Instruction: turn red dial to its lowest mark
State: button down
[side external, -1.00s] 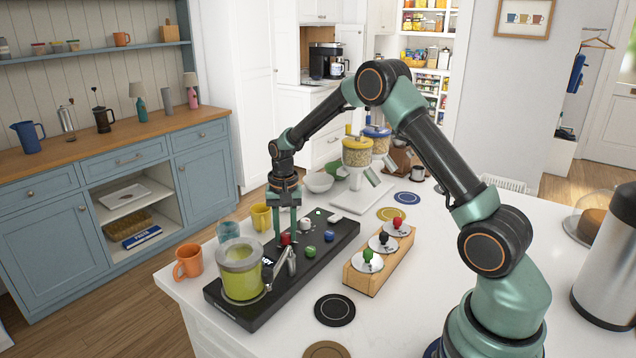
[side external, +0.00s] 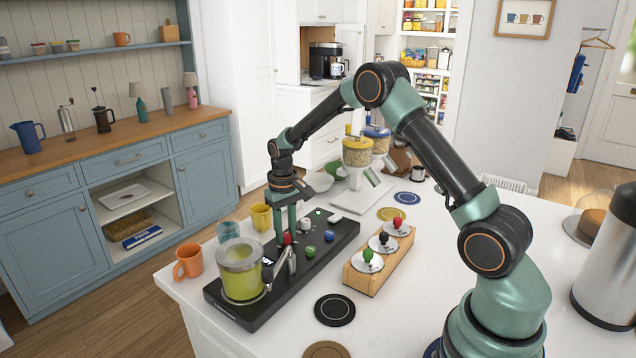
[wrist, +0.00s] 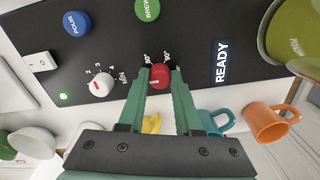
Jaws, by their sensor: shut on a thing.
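The red dial (wrist: 160,76) sits on the black panel (wrist: 205,22) of the machine, with printed degree marks above it in the wrist view, apparently 80° and 90°. A white line shows on the dial's lower left. My gripper (wrist: 160,84) is shut on the dial, one green finger at each side. In the side external view my gripper (side external: 285,222) points straight down at the red dial (side external: 287,239), which is partly hidden by the fingers.
The panel also carries a white dial (wrist: 101,83), a blue button (wrist: 76,23) and a green button (wrist: 148,8). A green-filled pitcher (side external: 240,275) stands at the panel's near end. Orange (side external: 188,262), teal (side external: 228,231) and yellow (side external: 261,217) mugs stand beside the panel.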

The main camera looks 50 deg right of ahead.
aim_at(287, 234)
jog(key=shift+s+d, duration=0.1)
jog(key=shift+d, duration=0.05)
jog(key=c, duration=0.6)
grip_release()
notch_tip(287, 234, up, 12)
jog(key=shift+r, duration=0.1)
dwell(0.3)
jog(key=s+a+r+n+t, duration=0.1)
jog(key=s+a+r, duration=0.3)
jog(key=s, duration=0.5)
jog(key=s+a+r+n+t, duration=0.1)
jog(key=s+a+r+t, duration=0.3)
jog(key=s, duration=0.6)
jog(key=a, duration=0.2)
jog(key=shift+s+a+n+t, duration=0.3)
jog(key=shift+a+n, duration=0.1)
